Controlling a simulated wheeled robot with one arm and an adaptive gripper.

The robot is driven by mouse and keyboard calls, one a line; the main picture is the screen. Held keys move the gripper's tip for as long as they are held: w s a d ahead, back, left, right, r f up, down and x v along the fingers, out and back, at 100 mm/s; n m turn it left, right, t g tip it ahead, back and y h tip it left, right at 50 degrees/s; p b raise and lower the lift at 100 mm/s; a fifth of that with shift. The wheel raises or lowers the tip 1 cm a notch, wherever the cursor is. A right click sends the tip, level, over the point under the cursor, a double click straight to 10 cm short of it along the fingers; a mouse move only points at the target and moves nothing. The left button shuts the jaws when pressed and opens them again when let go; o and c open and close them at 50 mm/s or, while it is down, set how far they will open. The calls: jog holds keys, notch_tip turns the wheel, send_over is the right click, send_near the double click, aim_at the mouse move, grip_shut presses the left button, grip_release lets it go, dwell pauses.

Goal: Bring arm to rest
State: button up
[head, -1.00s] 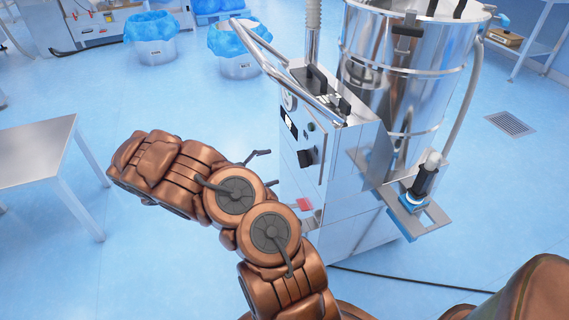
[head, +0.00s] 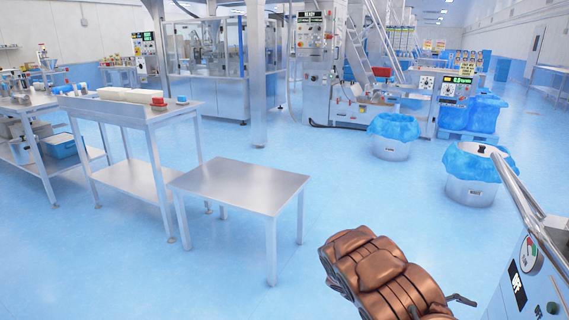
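My copper-coloured arm (head: 385,280) shows at the bottom, right of the middle, in the head view. Only its upper, ridged links are in the picture; the rest is cut off by the lower edge. A small dark finger-like part (head: 461,299) sticks out at its right side, close to the machine. The fingertips are not clearly shown, so the state of my gripper and anything in it cannot be told.
A low steel table (head: 240,186) stands left of my arm. A taller steel bench (head: 125,110) is behind it. A machine with a metal handle (head: 525,218) stands close at the right. Blue-lined bins (head: 468,190) stand behind. Blue floor (head: 330,200) is open between.

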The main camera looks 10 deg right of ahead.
jog(key=s+a+r+m+y, duration=0.4)
jog(key=s+a+r+y, duration=0.3)
jog(key=s+a+r, duration=0.25)
jog(key=s+a+n+t+y, duration=0.1)
jog(key=s+a+t+y, duration=0.35)
jog(key=a, duration=0.65)
jog(key=s+a+n+t+y, duration=0.1)
jog(key=s+a+t+y, duration=0.3)
jog(key=a, duration=0.7)
notch_tip(320, 180, up, 24)
jog(key=s+p, duration=0.2)
jog(key=p, duration=2)
jog(key=shift+s+a+r+h, duration=0.2)
jog(key=shift+s+h, duration=0.15)
jog(key=shift+s, duration=0.05)
